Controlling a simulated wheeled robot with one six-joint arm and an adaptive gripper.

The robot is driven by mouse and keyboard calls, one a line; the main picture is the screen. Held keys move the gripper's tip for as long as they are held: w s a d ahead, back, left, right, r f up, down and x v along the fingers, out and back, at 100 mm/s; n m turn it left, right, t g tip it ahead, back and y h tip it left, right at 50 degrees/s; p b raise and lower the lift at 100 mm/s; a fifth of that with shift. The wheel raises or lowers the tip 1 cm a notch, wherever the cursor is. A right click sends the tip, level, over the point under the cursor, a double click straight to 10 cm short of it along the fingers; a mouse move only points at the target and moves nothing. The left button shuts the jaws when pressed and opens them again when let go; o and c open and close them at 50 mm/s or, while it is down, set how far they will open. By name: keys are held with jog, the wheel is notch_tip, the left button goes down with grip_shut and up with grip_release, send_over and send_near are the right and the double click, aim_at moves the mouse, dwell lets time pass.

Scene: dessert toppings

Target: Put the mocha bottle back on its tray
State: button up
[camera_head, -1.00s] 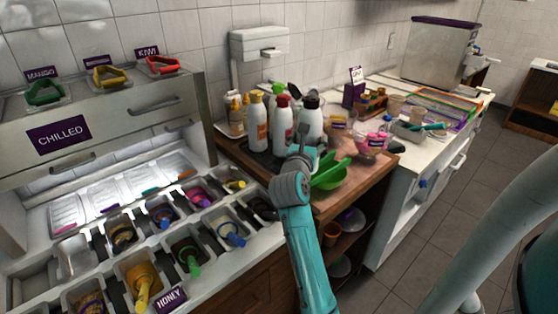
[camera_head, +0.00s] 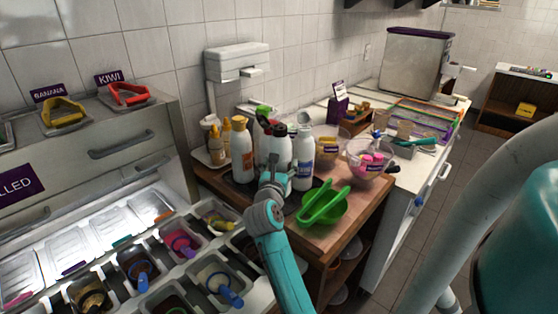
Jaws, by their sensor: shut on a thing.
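My gripper (camera_head: 274,176) is shut on a white squeeze bottle (camera_head: 279,150) in the middle of the bottle group. I take this as the mocha bottle; its label is hidden. The gripper covers its lower part, so I cannot tell whether its base touches anything. A white bottle with an orange-brown label (camera_head: 242,152) stands to its left. A white bottle with a blue label (camera_head: 303,163) stands to its right. A dark tray (camera_head: 238,191) shows partly beneath the bottles, on the wooden counter.
A green bowl with green tongs (camera_head: 322,206) stands right of my gripper. Clear bowls (camera_head: 370,156) are behind it. Small sauce bottles stand on a white tray (camera_head: 205,160) at left. Topping bins (camera_head: 180,243) fill the lower left. Bare counter (camera_head: 345,222) is narrow.

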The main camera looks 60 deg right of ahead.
jog(key=shift+f, duration=2.3)
jog(key=shift+f, duration=0.15)
jog(key=o, duration=1.1)
jog(key=shift+f, duration=0.15)
jog(key=v, duration=1.2)
jog(key=shift+s, duration=0.1)
